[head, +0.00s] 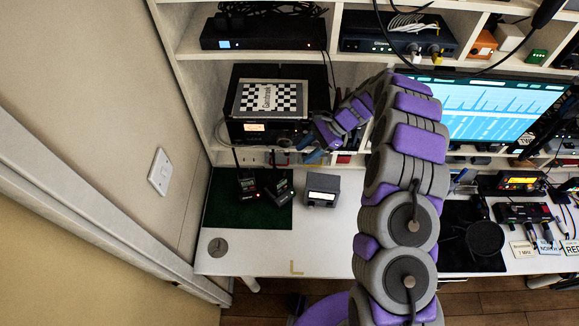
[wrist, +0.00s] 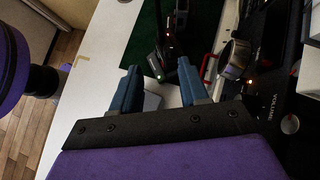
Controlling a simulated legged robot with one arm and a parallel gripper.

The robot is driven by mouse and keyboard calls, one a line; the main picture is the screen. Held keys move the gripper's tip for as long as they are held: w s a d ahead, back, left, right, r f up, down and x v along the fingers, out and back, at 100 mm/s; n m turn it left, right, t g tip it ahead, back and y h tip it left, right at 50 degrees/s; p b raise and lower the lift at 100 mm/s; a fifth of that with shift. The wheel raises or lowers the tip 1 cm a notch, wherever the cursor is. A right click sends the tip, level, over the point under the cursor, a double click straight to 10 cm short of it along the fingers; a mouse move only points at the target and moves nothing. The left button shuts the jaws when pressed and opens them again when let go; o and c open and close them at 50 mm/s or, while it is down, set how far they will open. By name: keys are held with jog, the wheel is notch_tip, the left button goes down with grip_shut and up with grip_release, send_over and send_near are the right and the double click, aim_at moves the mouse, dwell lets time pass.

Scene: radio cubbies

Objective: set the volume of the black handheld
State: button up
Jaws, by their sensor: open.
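Two dark handhelds are on the green mat: the left one (head: 248,187) and the right one (head: 279,189), each with a small light. I cannot tell their knobs at this size. In the wrist view, a black handheld (wrist: 156,62) with a green light lies just beyond the fingertips. My gripper (wrist: 158,72) is open, with two blue fingers apart and nothing seen between them but the desk and a grey box. In the head view my gripper (head: 313,157) is above the back of the desk, right of the handhelds, partly hidden by my arm.
A small grey box with a lit display (head: 322,190) stands beside the mat (head: 220,205). A large black radio (head: 270,130) fills the cubby behind; its front, labelled VOLUME, shows at right in the wrist view (wrist: 268,103). The front of the white desk (head: 260,258) is mostly clear.

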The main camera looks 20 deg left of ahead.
notch_tip(320, 180, up, 5)
jog(key=s+d+b, duration=0.1)
jog(key=s+d, duration=0.1)
jog(key=m+t+y+b, duration=0.1)
jog(key=m+y+b, duration=0.3)
jog(key=m+y, duration=0.1)
send_near(283, 172)
jog(key=b+x, duration=0.1)
jog(key=x, duration=0.2)
jog(key=b+x, duration=0.1)
jog(key=x, duration=0.1)
jog(key=w+b+x, duration=0.1)
jog(key=x, duration=0.2)
jog(key=shift+s+a+f, duration=0.15)
jog(key=shift+a+f, duration=0.15)
jog(key=shift+a, duration=0.05)
grip_shut()
dwell(0.5)
